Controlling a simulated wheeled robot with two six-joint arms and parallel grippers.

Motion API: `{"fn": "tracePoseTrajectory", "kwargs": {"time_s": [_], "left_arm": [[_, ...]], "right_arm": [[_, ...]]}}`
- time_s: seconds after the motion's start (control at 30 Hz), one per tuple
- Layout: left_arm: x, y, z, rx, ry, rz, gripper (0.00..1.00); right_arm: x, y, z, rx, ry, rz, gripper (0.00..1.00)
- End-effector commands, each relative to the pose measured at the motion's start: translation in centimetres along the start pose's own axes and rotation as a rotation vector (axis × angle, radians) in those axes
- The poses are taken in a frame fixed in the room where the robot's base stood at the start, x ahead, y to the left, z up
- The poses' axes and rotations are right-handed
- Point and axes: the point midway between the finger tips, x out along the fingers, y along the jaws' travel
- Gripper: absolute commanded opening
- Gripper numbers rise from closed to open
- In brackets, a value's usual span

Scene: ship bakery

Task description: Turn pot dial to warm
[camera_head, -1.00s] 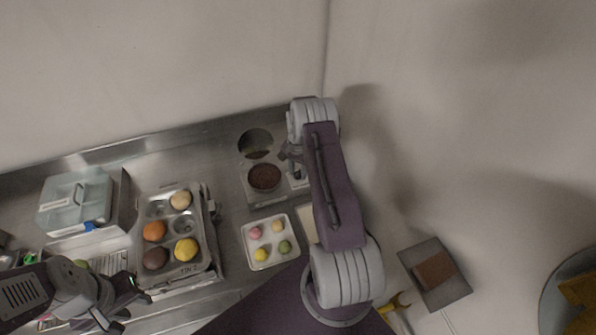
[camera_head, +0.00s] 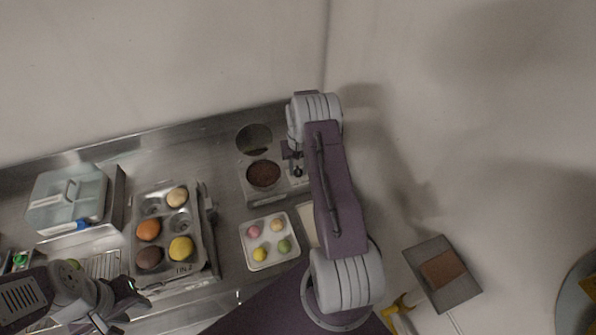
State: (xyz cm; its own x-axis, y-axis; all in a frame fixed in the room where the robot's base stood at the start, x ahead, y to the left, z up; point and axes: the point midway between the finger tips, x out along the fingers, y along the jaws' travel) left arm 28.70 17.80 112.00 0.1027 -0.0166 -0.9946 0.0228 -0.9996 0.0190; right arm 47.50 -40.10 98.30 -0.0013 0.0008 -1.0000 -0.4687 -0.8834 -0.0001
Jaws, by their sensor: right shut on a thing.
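The pot (camera_head: 263,173), filled with a dark brown mass, sits in a grey metal warmer unit (camera_head: 262,198) on the steel counter. Its round lid (camera_head: 254,139) stands raised behind it. My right gripper (camera_head: 297,172) is at the right side of the unit, pointing down, shut on a small dark dial that is mostly hidden by the fingers and wrist. The dial's markings cannot be read. My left gripper (camera_head: 128,299) is at the lower left, apart from the pot, with its dark fingers seen spread.
A muffin tin (camera_head: 206,240) with several coloured rounds stands left of the pot. A white tray (camera_head: 247,262) with small coloured balls lies in front of it. A clear-lidded box (camera_head: 65,200) is at far left. A brown block lies on a dark board (camera_head: 440,294) at right.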

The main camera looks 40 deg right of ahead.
Motion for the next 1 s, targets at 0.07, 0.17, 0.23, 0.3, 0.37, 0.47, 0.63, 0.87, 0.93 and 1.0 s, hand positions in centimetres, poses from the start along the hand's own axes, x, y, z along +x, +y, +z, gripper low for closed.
{"fn": "tracePoseTrajectory", "kwargs": {"time_s": [0.07,0.17,0.23,0.3,0.37,0.47,0.63,0.87,0.93,1.0], "left_arm": [[0.5,0.0,0.1,0.000,0.000,0.000,0.36],[0.9,0.0,0.1,0.000,0.000,0.000,0.36],[1.1,0.0,0.1,0.000,0.000,0.000,0.36],[1.3,0.0,0.1,0.000,0.000,0.000,0.36],[1.5,0.0,0.1,0.000,0.000,0.000,0.36],[1.8,0.0,0.2,0.000,0.000,0.000,0.36],[2.1,0.0,0.2,0.000,0.000,0.000,0.36],[2.4,-0.1,0.2,0.000,0.000,0.000,0.36],[2.5,-0.1,0.3,0.000,0.000,0.000,0.36],[2.6,-0.1,0.3,0.000,0.000,0.000,0.36]], "right_arm": [[0.1,0.0,-0.1,-0.069,0.004,0.000,0.00],[0.0,0.0,-0.1,-0.164,0.004,0.000,0.00],[0.0,0.0,-0.1,-0.231,0.004,0.000,0.00],[0.0,0.0,-0.1,-0.297,0.004,0.001,0.00],[0.0,0.0,-0.1,-0.354,0.004,0.001,0.00],[0.0,0.0,-0.1,-0.449,0.005,0.001,0.00],[-0.1,0.0,-0.1,-0.603,0.005,0.002,0.00],[-0.1,0.0,-0.1,-0.780,0.004,0.002,0.00],[-0.1,0.0,-0.1,-0.824,0.004,0.002,0.00],[-0.1,0.0,-0.1,-0.861,0.004,0.002,0.00]]}}
